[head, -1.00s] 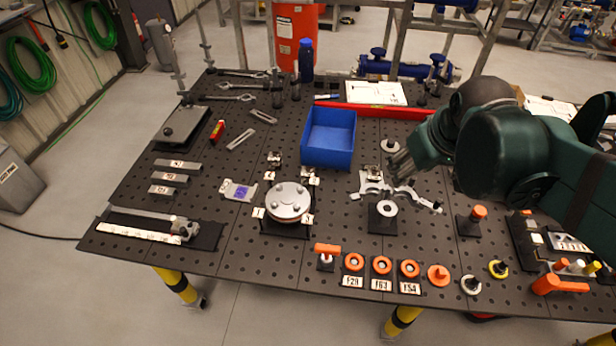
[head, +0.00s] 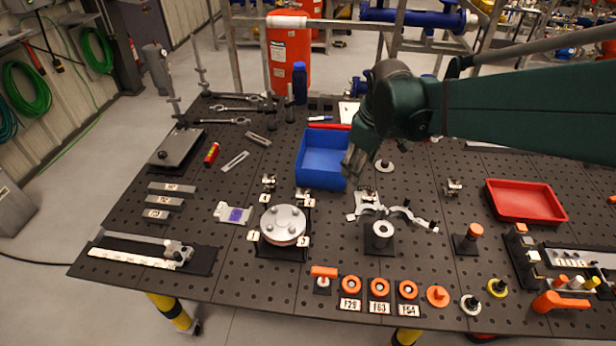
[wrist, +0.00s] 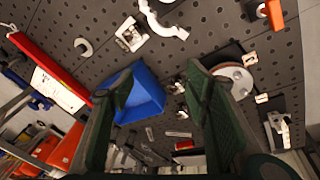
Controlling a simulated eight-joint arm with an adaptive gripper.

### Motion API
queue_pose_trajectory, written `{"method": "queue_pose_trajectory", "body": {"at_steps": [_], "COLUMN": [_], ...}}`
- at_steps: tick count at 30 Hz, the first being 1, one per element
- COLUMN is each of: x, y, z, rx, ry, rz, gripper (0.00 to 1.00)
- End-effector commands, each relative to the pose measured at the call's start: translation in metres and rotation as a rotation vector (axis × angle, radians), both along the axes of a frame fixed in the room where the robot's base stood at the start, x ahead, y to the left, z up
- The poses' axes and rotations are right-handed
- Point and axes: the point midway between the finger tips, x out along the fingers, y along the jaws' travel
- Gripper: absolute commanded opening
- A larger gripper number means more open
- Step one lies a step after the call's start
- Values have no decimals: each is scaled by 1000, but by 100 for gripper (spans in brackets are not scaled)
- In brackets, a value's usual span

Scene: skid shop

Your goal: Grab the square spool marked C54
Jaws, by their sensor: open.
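I cannot make out a square spool marked C54 in either view. Three orange ring-shaped pieces (head: 379,287) stand at the front edge behind white tags; the tags are small, and the right one seems to end in 54. My gripper (head: 350,168) is above the table by the right side of the blue bin (head: 322,180). In the wrist view my gripper (wrist: 158,85) has its two green fingers apart with nothing between them. The blue bin (wrist: 148,97) shows beyond the gap. My arm hides part of the table's back right.
A round flanged disc (head: 283,224) on a black stand is left of centre. A silver bracket (head: 368,205) and a post with a ring (head: 380,233) are right of it. A red tray (head: 525,203) lies at right. Flat labelled bars (head: 170,200) lie at left.

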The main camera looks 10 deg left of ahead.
Motion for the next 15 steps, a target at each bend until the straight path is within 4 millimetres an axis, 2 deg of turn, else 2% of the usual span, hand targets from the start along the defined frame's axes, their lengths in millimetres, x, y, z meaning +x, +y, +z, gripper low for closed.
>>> {"method": "queue_pose_trajectory", "body": {"at_steps": [15], "x": [55], "y": [67], "z": [-57], "rx": [-68], "ry": [85], "rz": [266], "gripper": [48]}}
